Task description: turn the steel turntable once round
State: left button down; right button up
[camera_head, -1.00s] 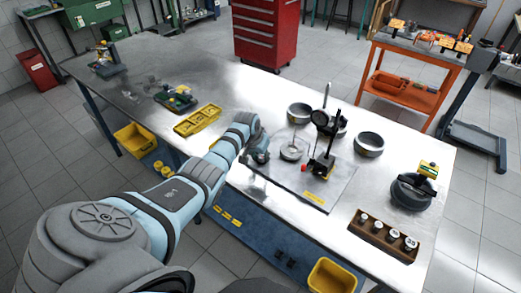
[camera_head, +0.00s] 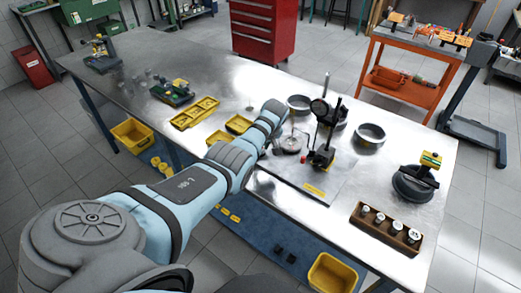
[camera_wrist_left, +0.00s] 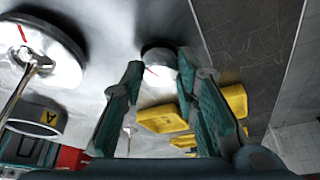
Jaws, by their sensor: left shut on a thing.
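The steel turntable (camera_head: 290,145) is a pale disc with a thin upright rod, on the dark plate (camera_head: 305,180) beside the black gauge stand (camera_head: 322,140). My left gripper (camera_wrist_left: 168,72) is at the turntable's left side; in the head view my own wrist mostly hides its fingers. In the left wrist view its two fingers come in from below, closed around a small round part with a red line. Which part of the turntable this is I cannot tell. A larger disc (camera_wrist_left: 40,60) with a red mark and a rod shows at the left of that view.
Metal rings (camera_head: 370,136) stand behind the plate. Yellow trays (camera_head: 195,112) lie left of my arm. A brown rack of pistons (camera_head: 386,229) and a black round part (camera_head: 413,184) are at the right.

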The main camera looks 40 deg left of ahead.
pick_arm(q)
jog(key=shift+f+n+g+b, duration=0.15)
jog(key=shift+n+g+b, duration=0.15)
jog(key=shift+n+b, duration=1)
jog(key=shift+b, duration=0.1)
jog(key=c, duration=1.2)
grip_release()
jog(key=shift+c, duration=0.2)
jog(key=shift+w+r, duration=0.1)
jog(key=shift+r, duration=0.1)
jog(key=v, duration=1.2)
jog(key=shift+w+d, duration=0.15)
jog(key=shift+d, duration=0.1)
jog(key=shift+f, duration=0.15)
